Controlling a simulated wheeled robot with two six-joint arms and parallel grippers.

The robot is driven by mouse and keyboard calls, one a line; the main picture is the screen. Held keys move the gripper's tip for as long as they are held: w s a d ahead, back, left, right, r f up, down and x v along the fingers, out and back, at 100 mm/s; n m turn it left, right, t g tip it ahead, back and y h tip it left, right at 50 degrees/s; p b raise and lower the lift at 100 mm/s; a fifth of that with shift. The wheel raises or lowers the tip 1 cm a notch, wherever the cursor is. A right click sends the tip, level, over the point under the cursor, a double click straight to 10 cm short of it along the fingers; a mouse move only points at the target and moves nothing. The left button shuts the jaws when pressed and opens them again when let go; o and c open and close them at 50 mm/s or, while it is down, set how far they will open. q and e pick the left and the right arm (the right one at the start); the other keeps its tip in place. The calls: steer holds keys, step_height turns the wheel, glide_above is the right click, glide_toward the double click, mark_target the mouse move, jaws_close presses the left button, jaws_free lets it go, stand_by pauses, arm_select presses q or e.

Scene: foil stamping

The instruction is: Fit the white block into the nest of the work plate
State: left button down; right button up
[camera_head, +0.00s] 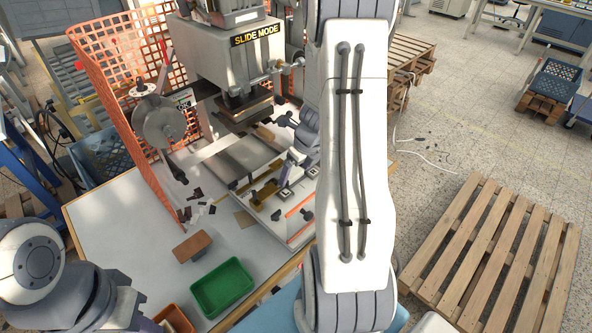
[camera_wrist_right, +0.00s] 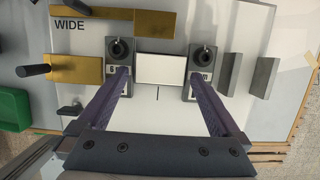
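The white block (camera_wrist_right: 160,68) lies between two dark grey clamp blocks with black knobs, the left clamp (camera_wrist_right: 119,60) and the right clamp (camera_wrist_right: 201,62), on the white work plate (camera_wrist_right: 150,122). Whether it is fully seated in the nest cannot be told. My right gripper (camera_wrist_right: 159,76) is open, its purple fingers spread wide with tips at the clamps, apart from the block's sides. In the head view my right gripper (camera_head: 297,177) is over the work plate (camera_head: 275,218); the block is not clear there. My left arm is at lower left; its gripper is mostly cut off.
A brass bar (camera_wrist_right: 140,20) and a brass slide (camera_wrist_right: 73,69) are beside the clamps; grey bars (camera_wrist_right: 264,77) stand at right. The press (camera_head: 228,60) rises behind the plate. A green tray (camera_head: 222,288) and brown block (camera_head: 193,246) are on the table's front.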

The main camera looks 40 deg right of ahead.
steer(key=shift+r, duration=0.1)
steer(key=shift+s+r, duration=0.1)
steer(key=shift+r, duration=0.3)
steer(key=p+v, duration=0.2)
steer(key=v, duration=0.7)
steer(key=shift+r, duration=0.2)
steer(key=shift+s+a, duration=0.1)
